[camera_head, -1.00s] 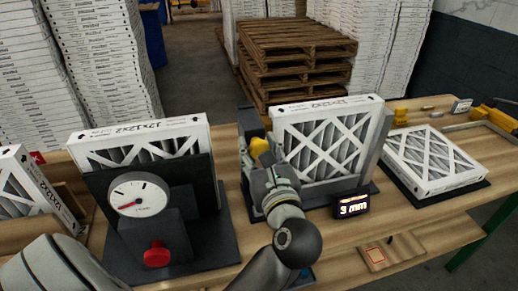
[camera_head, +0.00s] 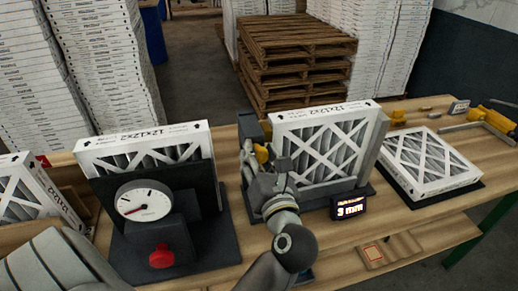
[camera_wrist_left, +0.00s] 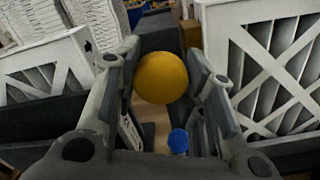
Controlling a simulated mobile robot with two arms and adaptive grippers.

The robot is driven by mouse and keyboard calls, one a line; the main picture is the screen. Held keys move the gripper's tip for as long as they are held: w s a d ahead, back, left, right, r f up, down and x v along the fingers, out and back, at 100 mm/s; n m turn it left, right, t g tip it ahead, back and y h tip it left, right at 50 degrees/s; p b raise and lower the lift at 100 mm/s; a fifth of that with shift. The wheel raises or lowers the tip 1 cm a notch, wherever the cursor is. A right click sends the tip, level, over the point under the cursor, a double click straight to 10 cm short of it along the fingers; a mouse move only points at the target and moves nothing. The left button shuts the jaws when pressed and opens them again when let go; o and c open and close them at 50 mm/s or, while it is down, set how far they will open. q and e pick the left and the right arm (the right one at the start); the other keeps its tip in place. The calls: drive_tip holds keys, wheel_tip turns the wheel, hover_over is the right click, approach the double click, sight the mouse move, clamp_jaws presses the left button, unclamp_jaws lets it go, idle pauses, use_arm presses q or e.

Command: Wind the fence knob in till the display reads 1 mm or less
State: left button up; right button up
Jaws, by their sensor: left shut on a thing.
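The yellow fence knob (camera_head: 261,153) is at the left end of the fence fixture, behind my left gripper (camera_head: 268,165). In the left wrist view the round knob (camera_wrist_left: 162,78) sits between the two fingers of my left gripper (camera_wrist_left: 166,85), which is shut on it. The small black display (camera_head: 349,207) stands at the front right of the fixture. Its lit digit looks like a 3 or a 9, followed by mm. A white-framed filter (camera_head: 325,150) stands upright in the fixture. My right gripper is not in view.
To the left stands a dial gauge (camera_head: 144,201) with a red knob (camera_head: 162,256), before another upright filter (camera_head: 150,150). A filter lies flat on a dark mat (camera_head: 474,190) at the right. Pallets (camera_head: 295,55) stand behind the wooden bench (camera_head: 232,170).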

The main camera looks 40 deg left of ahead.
use_arm(q)
drive_tip(key=m+p, duration=0.5)
drive_tip(key=shift+r, duration=0.25)
drive_tip(key=shift+f+m+p, duration=0.15)
drive_tip(key=shift+m+p, duration=0.85)
drive_tip(key=shift+m, duration=0.1)
drive_tip(key=o, duration=1)
drive_tip(key=shift+a, duration=0.1)
drive_tip(key=shift+o, duration=0.2)
drive_tip(key=shift+f, duration=0.1)
